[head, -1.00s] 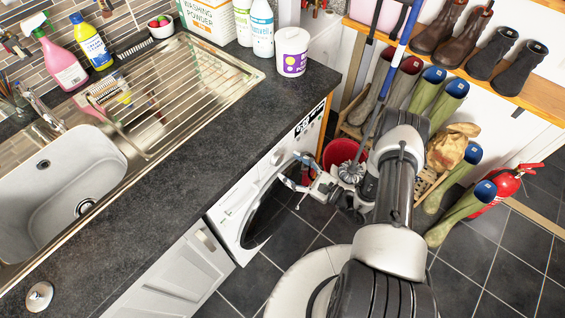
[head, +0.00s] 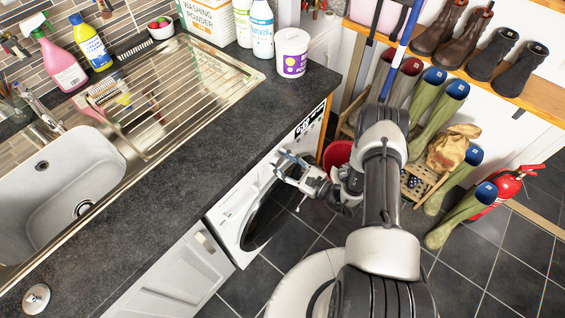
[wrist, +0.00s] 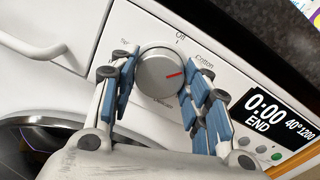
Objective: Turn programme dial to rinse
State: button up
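The programme dial (wrist: 158,74) is a round silver knob on the white washing machine's front panel. Its red mark points right, a little below the "Cotton" label. "Off" is printed above it; the labels at left and below are partly hidden or too small to read. My gripper (wrist: 160,80) faces the panel, with one blue-padded finger on each side of the dial. The fingers stand apart, and I cannot tell whether both pads touch the dial. In the head view, my gripper (head: 284,168) is at the upper front of the washing machine (head: 233,212).
A display (wrist: 266,108) reads 0:00 END, with small buttons under it. The dark worktop (head: 190,145) overhangs just above the panel. A drawer handle (wrist: 35,45) lies left of the dial. A red bucket (head: 337,155) stands behind my arm.

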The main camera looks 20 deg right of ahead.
jog(key=c, duration=0.5)
